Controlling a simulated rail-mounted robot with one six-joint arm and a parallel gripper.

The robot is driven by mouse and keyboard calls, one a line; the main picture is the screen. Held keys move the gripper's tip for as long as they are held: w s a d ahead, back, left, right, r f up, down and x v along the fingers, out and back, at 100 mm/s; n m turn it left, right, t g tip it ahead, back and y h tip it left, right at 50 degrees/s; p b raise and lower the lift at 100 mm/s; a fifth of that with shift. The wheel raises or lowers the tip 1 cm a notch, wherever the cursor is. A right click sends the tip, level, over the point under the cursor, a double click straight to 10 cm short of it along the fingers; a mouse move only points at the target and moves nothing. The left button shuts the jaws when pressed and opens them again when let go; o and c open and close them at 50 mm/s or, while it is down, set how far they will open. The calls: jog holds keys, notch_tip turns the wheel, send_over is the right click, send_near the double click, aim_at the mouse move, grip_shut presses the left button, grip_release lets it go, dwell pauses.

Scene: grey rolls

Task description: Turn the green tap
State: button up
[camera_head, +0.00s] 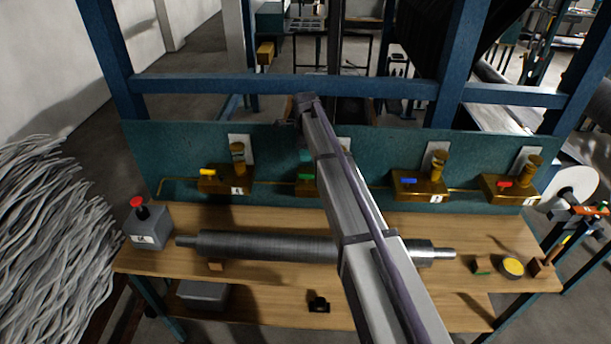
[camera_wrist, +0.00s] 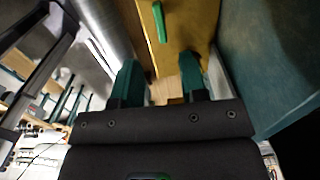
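The green tap shows in the head view as a small green handle (camera_head: 304,177) on a brass block, largely hidden behind my arm. In the wrist view, the green handle (camera_wrist: 159,22) lies lengthwise on the brass block (camera_wrist: 195,25), just beyond my fingertips. My gripper (camera_wrist: 160,66) has two green fingers spread apart with a clear gap between them. The handle is ahead of that gap, and I see no finger touching it. In the head view, my arm hides most of the gripper.
Brass blocks with yellow (camera_head: 208,172), blue (camera_head: 408,181) and red (camera_head: 505,184) handles line the teal panel (camera_head: 375,150). A grey roll (camera_head: 270,245) lies across the wooden bench (camera_head: 420,285) in front. A grey box with a red button (camera_head: 137,203) stands at left.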

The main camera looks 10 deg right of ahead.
aim_at(307, 174)
notch_tip(307, 174, down, 10)
jog(key=b, duration=0.8)
jog(key=shift+d+r+b, duration=0.15)
jog(key=shift+b, duration=0.15)
jog(key=shift+r, duration=0.15)
jog(key=shift+c, duration=0.3)
grip_shut()
